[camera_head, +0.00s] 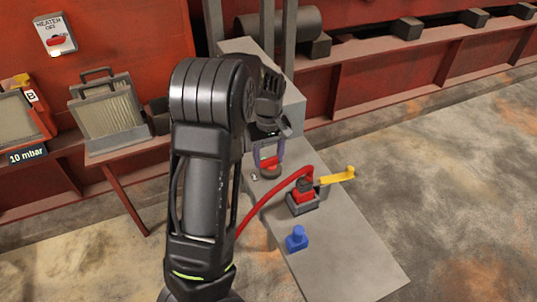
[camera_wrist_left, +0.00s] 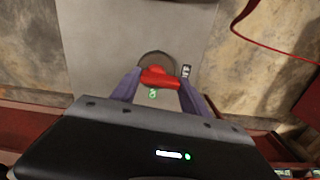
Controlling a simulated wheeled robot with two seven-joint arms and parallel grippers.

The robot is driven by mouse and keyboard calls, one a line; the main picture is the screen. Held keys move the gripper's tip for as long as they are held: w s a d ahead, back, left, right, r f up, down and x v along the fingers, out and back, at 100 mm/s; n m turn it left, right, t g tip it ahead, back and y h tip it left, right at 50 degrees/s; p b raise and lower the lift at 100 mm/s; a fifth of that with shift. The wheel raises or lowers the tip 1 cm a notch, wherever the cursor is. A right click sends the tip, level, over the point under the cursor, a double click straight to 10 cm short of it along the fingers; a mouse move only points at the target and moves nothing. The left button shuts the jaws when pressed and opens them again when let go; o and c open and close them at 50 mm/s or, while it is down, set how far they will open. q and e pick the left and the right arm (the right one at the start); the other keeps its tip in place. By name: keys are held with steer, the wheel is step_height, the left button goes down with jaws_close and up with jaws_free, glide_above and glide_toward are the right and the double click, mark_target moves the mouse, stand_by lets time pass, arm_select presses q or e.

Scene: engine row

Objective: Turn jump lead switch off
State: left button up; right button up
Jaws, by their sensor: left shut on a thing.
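The jump lead switch is a red handle (camera_head: 268,163) on a dark round base (camera_head: 270,173), on top of the grey bench. In the left wrist view the red handle (camera_wrist_left: 160,77) lies crosswise over its dark disc (camera_wrist_left: 157,58), with a small label (camera_wrist_left: 186,71) to its right. My left gripper (camera_head: 268,156) reaches down over the switch, its purple fingers on both sides of the handle. It is shut on the handle, as the left wrist view (camera_wrist_left: 160,82) also shows. My left arm covers part of the bench. My right gripper is not in view.
A heater switch (camera_head: 55,37) and a filter box (camera_head: 108,112) are at left. The bench's near end is clear.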

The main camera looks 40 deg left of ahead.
mark_target(268, 159)
arm_select(q)
steer(key=shift+w+r+n, duration=0.1)
steer(key=shift+n, duration=0.5)
steer(key=o, duration=1.4)
steer(key=shift+r+b, duration=0.35)
steer(key=shift+r, duration=3.55)
